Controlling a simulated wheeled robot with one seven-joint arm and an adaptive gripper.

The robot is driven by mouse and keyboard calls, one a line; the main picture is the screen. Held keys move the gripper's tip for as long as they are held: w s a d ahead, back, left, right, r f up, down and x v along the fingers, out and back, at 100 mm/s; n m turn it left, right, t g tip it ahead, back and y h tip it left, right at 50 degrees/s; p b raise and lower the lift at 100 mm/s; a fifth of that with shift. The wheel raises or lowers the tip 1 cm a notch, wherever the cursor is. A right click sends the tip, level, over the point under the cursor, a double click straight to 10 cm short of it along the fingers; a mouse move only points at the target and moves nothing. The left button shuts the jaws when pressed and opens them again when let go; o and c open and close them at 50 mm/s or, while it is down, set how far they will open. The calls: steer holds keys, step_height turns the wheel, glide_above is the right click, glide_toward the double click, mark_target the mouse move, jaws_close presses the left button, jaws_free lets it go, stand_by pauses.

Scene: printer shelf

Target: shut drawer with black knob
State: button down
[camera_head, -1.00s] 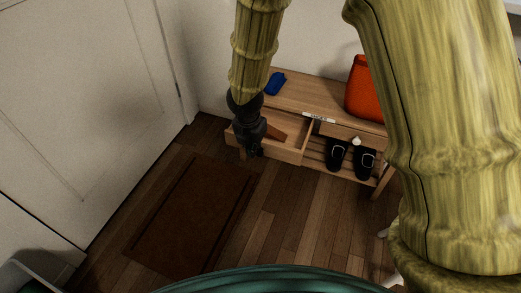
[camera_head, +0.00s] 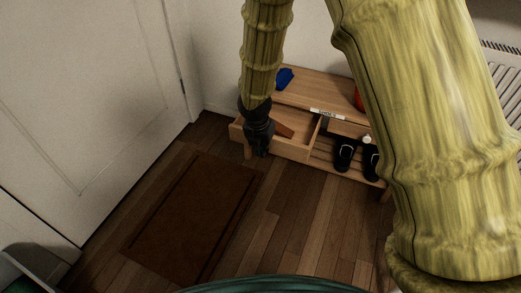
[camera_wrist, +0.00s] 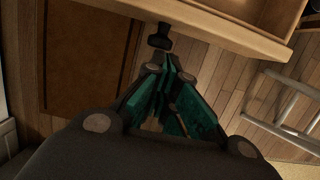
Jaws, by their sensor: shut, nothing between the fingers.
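The wooden drawer (camera_head: 290,151) on the left of the bench is pulled out; its interior shows in the head view, and its front edge crosses the top of the wrist view (camera_wrist: 225,27). Its black knob (camera_wrist: 160,38) stands just beyond my fingertips in the wrist view; I cannot tell whether they touch. In the head view the knob is hidden by my gripper or cannot be told apart from it. My gripper (camera_wrist: 168,65) is shut and empty, pointing at the drawer front. In the head view my gripper (camera_head: 260,150) hangs in front of the drawer.
The bench top (camera_head: 305,92) carries a blue item (camera_head: 284,78) and a red bag (camera_head: 357,98), mostly hidden by my arm. A shut drawer with a white knob (camera_head: 367,139) sits at right, above black shoes (camera_head: 345,155). A brown mat (camera_head: 195,215) and free floor lie in front.

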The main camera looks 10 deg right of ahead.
steer(key=shift+w+d+b, duration=0.45)
steer(key=shift+w+d, duration=0.35)
steer(key=shift+w, duration=0.3)
steer(key=shift+r, duration=0.1)
